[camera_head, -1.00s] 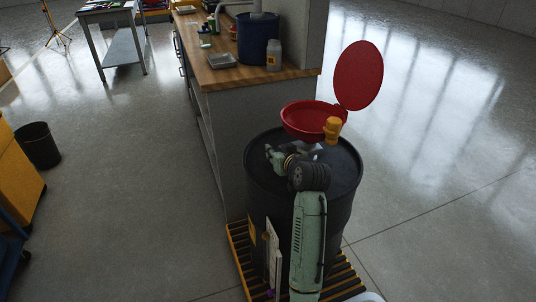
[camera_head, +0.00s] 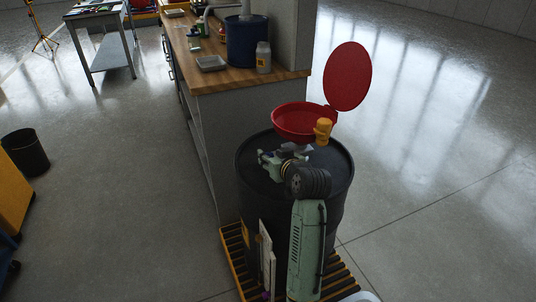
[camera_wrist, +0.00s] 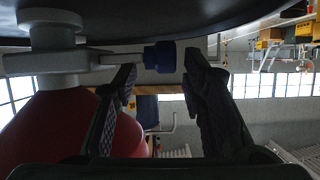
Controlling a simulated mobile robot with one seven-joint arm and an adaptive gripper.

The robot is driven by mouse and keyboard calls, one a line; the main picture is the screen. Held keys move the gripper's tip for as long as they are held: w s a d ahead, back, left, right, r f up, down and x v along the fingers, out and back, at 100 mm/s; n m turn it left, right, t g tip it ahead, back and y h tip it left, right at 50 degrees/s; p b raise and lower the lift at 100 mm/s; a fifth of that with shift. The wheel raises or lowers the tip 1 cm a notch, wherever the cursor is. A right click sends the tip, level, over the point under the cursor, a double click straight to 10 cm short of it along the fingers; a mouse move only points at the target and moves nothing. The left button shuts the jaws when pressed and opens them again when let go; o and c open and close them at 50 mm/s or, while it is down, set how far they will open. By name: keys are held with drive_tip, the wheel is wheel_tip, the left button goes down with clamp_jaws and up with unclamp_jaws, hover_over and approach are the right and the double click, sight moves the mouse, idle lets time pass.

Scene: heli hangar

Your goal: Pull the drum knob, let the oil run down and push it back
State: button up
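The black drum (camera_head: 345,185) stands upright, with a red funnel (camera_head: 297,122) and its raised round red lid (camera_head: 347,77) on top. In the wrist view, the drum (camera_wrist: 190,18) is across the top and the red funnel (camera_wrist: 60,125) is at lower left. A blue knob (camera_wrist: 163,57) sits at the end of a pale rod from a grey-white fitting (camera_wrist: 55,62). My gripper (camera_wrist: 160,68) is open, with one finger on each side of the knob and a visible gap on the right. In the head view, my gripper (camera_head: 272,160) is over the drum top and the knob is hidden.
The drum stands on a yellow-and-black slatted pallet (camera_head: 234,246). A wood-topped counter (camera_head: 235,80) behind it bears a blue container (camera_head: 246,42), a white bottle (camera_head: 263,57) and a tray (camera_head: 211,63). A black bin (camera_head: 25,152) stands at left. The floor on both sides is mostly clear.

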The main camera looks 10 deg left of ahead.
drive_tip(key=v, duration=0.8)
drive_tip(key=shift+s+r, duration=0.1)
drive_tip(key=shift+s, duration=0.05)
